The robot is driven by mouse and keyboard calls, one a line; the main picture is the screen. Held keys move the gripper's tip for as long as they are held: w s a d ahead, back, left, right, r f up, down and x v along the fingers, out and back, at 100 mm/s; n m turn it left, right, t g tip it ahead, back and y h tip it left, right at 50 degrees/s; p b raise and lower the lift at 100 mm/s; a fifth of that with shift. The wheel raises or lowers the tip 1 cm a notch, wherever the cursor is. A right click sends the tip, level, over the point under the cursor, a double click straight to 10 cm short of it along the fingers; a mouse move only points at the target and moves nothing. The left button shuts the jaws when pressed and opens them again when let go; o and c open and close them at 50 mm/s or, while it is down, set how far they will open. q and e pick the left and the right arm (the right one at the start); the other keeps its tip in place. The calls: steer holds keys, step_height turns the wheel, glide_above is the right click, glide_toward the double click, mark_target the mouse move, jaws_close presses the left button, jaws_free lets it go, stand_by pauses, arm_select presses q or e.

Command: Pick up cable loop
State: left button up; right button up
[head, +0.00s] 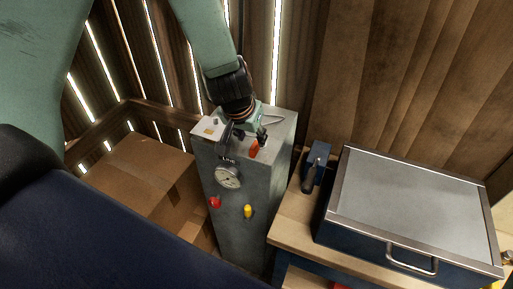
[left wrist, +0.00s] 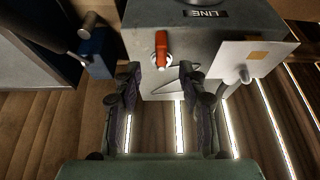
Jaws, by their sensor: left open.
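The cable loop is a thin pale loop on the top rear of the grey compressor cabinet (head: 232,195). It shows in the head view (head: 273,119), just right of my left gripper, and in the left wrist view (left wrist: 181,80), beyond the fingertips. My left gripper (head: 247,134) is over the cabinet top. The loop lies between the finger lines, partly hidden near the right finger. My right gripper is not in view.
A red-orange lever (left wrist: 162,48) stands close to the loop. A white card (left wrist: 228,62) with a yellow square is right of it. The cabinet front has a gauge (head: 228,177), a red button and a yellow knob. A toolbox (head: 410,205) stands on the bench; cardboard boxes (head: 130,180) are left.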

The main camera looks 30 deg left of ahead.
mark_target(253, 146)
arm_select(q)
steer(key=shift+x, duration=1.05)
steer(key=b+x, duration=0.2)
steer(key=x, duration=0.2)
steer(key=shift+s+f+b, duration=0.15)
steer(key=shift+s+b, duration=0.05)
steer(key=shift+b, duration=0.2)
steer(key=shift+a+f, duration=0.15)
steer(key=shift+f, duration=0.05)
steer(key=shift+w+a, duration=0.1)
steer(key=shift+w, duration=0.2)
steer(key=shift+c, duration=0.5)
steer(key=shift+d, duration=0.2)
steer(key=shift+c, duration=0.7)
steer(key=shift+s+r, duration=0.1)
steer(key=shift+s, duration=0.1)
steer(key=c, duration=0.4)
steer(key=shift+a, duration=0.15)
jaws_close()
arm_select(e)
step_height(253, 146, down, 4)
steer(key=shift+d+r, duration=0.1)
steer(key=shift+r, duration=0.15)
